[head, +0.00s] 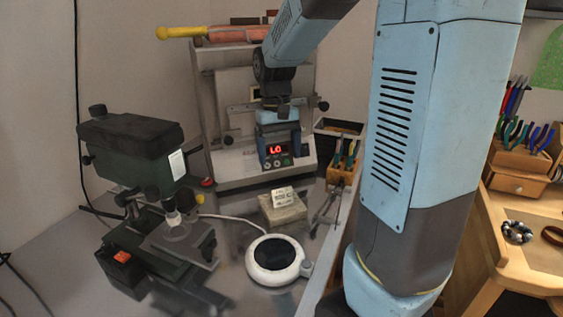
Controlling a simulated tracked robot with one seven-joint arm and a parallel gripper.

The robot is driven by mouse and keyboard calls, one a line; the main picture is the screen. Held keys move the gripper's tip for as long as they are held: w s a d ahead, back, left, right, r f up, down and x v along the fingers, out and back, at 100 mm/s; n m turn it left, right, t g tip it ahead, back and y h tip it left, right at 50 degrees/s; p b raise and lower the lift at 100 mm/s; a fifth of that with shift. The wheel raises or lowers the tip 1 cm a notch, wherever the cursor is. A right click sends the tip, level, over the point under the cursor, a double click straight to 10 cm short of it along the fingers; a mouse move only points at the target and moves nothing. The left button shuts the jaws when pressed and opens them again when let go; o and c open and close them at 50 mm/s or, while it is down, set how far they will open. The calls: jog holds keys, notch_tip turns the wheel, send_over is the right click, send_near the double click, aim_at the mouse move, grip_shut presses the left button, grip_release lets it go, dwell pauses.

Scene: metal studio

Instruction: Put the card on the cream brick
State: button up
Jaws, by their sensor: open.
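A small white card (283,196) with dark print lies on top of a cream brick (284,214) at the middle of the grey bench. The card looks slightly tilted and appears to touch the brick's top; its exact contact is too small to tell. My gripper (278,128) is open, above and behind the brick, in front of the grey machine's panel. It is apart from the card and the brick. Its fingertips are hard to make out against the panel, and I see nothing held in it.
A grey machine (240,165) with a red display stands behind the brick. A wooden tool holder (342,173) stands to the right. A wooden workbench (530,240) is at far right.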

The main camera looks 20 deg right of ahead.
jog(key=s+r+t, duration=0.3)
jog(key=s+r, duration=0.1)
jog(key=s, duration=0.4)
jog(key=s+r+t, duration=0.4)
jog(key=s, duration=0.5)
jog(key=shift+a+r, duration=0.1)
